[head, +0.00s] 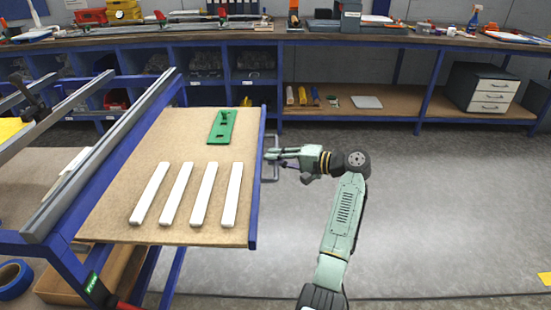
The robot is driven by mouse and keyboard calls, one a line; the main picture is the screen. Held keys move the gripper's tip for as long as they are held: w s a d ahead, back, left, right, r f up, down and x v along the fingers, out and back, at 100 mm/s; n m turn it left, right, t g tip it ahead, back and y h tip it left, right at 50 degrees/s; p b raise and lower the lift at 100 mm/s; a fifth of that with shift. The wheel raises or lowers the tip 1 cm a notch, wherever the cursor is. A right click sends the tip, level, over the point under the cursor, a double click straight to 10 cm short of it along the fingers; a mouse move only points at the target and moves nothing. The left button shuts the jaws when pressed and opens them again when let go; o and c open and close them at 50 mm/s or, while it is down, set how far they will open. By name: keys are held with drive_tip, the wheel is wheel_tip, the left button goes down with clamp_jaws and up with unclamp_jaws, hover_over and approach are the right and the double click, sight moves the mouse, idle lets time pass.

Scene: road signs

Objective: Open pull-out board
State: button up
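The pull-out board (128,192) is a flat brown panel with a blue front edge, extending right from a blue frame with metal rails at the left. A grey handle (275,172) is fixed to its right edge. Several white bars (190,194) and a green plate (221,127) lie on the board. My gripper (272,156) is at the handle, reaching in from the right. The fingers are small and overlap the handle, so I cannot tell whether they close on it.
A long blue-framed workbench (350,37) with tools and bins runs along the back. A grey drawer unit (482,88) stands on its lower shelf. The grey floor (430,210) to the right of the board is clear. A blue tape roll (14,279) lies at the lower left.

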drive_tip(key=shift+o, duration=0.4)
drive_tip(key=v, duration=1.2)
